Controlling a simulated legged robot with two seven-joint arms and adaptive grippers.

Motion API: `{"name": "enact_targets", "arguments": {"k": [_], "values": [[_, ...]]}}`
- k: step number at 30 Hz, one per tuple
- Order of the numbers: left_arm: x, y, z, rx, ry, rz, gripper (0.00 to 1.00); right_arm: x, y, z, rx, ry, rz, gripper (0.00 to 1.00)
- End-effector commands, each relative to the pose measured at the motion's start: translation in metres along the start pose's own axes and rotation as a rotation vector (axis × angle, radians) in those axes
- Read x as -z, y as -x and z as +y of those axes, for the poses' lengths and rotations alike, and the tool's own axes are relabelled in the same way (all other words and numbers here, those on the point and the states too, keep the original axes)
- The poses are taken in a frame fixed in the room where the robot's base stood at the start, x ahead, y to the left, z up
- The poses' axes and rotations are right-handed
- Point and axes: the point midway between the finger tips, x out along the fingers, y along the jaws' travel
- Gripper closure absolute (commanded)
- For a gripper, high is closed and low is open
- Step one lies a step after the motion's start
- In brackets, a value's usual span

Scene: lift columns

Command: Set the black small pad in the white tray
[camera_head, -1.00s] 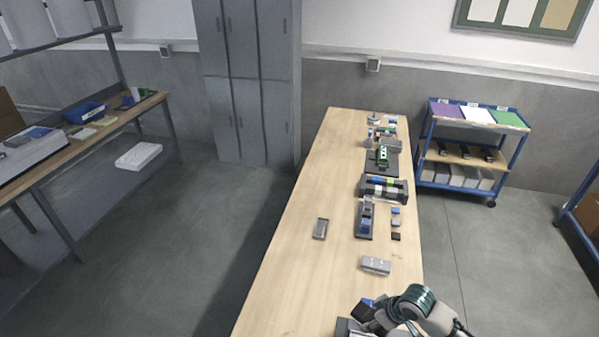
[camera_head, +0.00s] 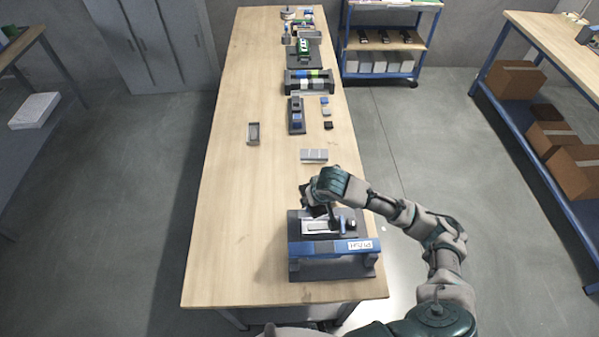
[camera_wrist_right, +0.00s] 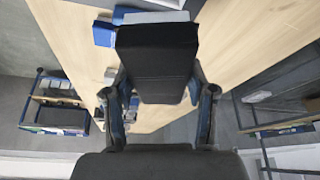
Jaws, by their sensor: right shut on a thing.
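My right gripper (camera_wrist_right: 160,94) is shut on a black block-like pad (camera_wrist_right: 155,58), which sticks out between the two fingers in the right wrist view. In the head view the right gripper (camera_head: 318,205) is low over the blue-fronted station at the near end of the bench, and the pad is hard to tell from the dark fingers. A white flat surface (camera_head: 397,2) on top of the blue cart is cut off by the upper edge; whether it is a tray is hard to see. My left gripper is out of view.
The station (camera_head: 318,249) has a dark base and a white label. A grey block (camera_head: 314,155), a small grey tray (camera_head: 253,133) and several fixtures stand along the bench (camera_head: 210,230). The blue cart (camera_head: 383,45) is beyond its right side; boxes sit on a shelf further right.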

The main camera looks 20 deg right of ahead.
Motion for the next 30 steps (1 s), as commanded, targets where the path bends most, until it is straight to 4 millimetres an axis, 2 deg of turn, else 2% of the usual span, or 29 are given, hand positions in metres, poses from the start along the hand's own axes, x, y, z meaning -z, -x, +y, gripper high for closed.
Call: {"name": "enact_targets", "arguments": {"k": [18, 24, 30], "values": [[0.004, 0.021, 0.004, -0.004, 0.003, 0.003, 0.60, -0.036, -0.030, 0.009, 0.359, 0.827, 0.019, 0.81], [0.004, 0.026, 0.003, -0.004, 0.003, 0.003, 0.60, -0.043, -0.034, 0.014, 0.447, 1.022, 0.024, 0.81], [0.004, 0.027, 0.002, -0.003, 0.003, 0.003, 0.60, -0.045, -0.036, 0.016, 0.488, 1.114, 0.027, 0.81]]}}
